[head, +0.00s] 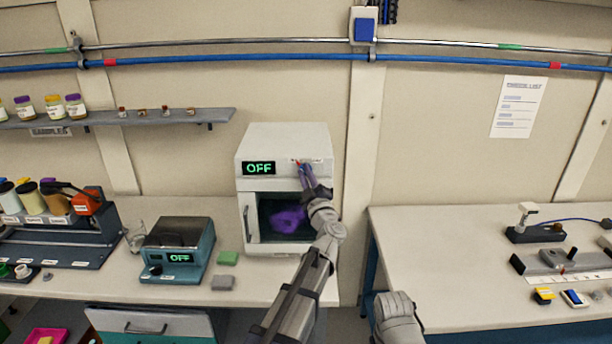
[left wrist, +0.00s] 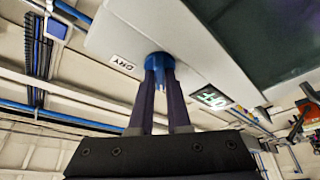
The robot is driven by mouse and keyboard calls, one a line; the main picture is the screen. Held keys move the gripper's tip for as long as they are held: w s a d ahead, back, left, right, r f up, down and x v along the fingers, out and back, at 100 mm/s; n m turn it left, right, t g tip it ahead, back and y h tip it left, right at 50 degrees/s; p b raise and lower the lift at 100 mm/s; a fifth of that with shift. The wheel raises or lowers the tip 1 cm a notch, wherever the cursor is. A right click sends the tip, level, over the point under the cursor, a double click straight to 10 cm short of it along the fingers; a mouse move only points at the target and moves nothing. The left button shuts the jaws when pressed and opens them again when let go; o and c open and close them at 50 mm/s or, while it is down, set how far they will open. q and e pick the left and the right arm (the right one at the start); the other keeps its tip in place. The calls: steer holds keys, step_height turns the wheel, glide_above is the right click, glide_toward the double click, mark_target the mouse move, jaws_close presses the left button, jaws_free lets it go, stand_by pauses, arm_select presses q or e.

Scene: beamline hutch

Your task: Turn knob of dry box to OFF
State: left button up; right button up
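The dry box (head: 317,146) is a white cabinet with a dark window on the back of the left bench. Its display (head: 259,168) reads OFF in green; the display also shows in the left wrist view (left wrist: 212,96), tilted. The knob (left wrist: 158,60) is blue and sits on the front panel beside a DRY label (left wrist: 123,62). My left gripper (head: 306,172) reaches up to the panel, and its two dark fingers (left wrist: 160,80) are closed around the knob. The knob's pointer is mostly hidden by the fingers. Only part of my right arm shows at the bottom; its gripper is out of view.
A teal device (head: 178,245) also reading OFF stands left of the dry box, with a green block (head: 228,258) and a grey block (head: 223,283) nearby. A shelf (head: 170,118) with jars is above. A second bench (head: 450,230) stands at right, across a gap.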

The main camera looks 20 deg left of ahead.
arm_select(q)
steer(key=o, duration=0.4)
steer(key=b+v, duration=0.2)
steer(key=v, duration=0.5)
steer(key=shift+s+d, duration=0.2)
steer(key=shift+s, duration=0.15)
